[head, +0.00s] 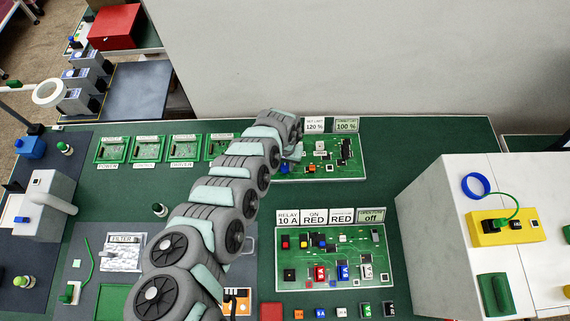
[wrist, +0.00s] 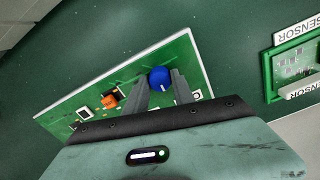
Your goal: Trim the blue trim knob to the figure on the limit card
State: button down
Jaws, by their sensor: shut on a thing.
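The blue trim knob (wrist: 159,77) sits on the green circuit board (wrist: 190,65) in the wrist view, with a short pale pointer mark on it. My gripper (wrist: 160,82) is shut on the knob, one finger on each side. In the head view the knob (head: 284,169) shows at the board's left edge, partly hidden by my arm. The limit card (head: 314,126) behind the board reads 120 %. The greenish display card (head: 346,125) to its right reads 100 %.
An orange part (wrist: 110,101) sits on the board close to the knob. A lower board (head: 335,258) with coloured parts and cards stands in front. Framed green sensor boards (head: 147,149) line the back left. A grey-white cabinet (head: 440,225) stands at the right.

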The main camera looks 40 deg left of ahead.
jog(key=shift+a+r, duration=0.1)
jog(key=m, duration=0.4)
jog(key=shift+m+b, duration=0.5)
jog(key=shift+m, duration=1.1)
jog(key=c, duration=1.1)
grip_release()
jog(key=shift+o, duration=0.2)
